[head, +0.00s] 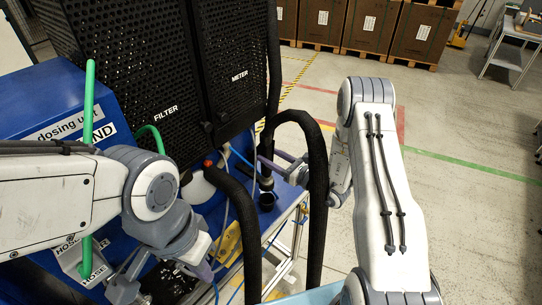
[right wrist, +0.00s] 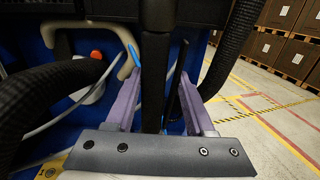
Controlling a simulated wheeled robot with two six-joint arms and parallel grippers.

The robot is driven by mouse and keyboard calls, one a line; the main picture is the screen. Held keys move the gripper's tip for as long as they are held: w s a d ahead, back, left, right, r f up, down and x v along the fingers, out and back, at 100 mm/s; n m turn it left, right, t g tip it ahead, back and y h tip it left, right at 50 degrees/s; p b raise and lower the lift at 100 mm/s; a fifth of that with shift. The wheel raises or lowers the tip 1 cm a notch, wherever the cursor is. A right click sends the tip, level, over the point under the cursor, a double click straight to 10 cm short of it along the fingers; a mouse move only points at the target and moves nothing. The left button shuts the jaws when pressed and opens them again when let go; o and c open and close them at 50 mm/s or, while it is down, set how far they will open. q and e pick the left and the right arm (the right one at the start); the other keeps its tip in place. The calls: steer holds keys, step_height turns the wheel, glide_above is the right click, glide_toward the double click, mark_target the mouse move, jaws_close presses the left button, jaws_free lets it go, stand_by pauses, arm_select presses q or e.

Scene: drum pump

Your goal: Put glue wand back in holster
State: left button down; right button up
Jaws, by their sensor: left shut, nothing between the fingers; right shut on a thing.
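In the right wrist view, the glue wand shows as a dark upright rod (right wrist: 156,75) between the purple fingers of my right gripper (right wrist: 158,105), which is shut on it. In the head view, my right gripper (head: 274,164) is beside the blue unit, and the dark wand (head: 266,184) shows just below it. A black cup (head: 267,202), which looks like the holster, is directly under the wand. I cannot tell whether the wand's tip is inside it. My left gripper (head: 204,270) is shut and empty at the lower left, partly hidden by its own wrist.
Thick black hoses (head: 315,180) arch close to my right gripper. The black perforated FILTER and METER cabinet (head: 150,60) stands behind. A green hose (head: 88,110) rises at the left. Boxes on pallets (head: 320,22) stand far back.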

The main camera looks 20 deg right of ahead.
steer(key=o, duration=1)
steer(key=shift+f, duration=0.2)
steer(key=shift+c, duration=0.2)
steer(key=v, duration=1.1)
stand_by(0.4)
steer(key=shift+r, duration=0.1)
stand_by(0.3)
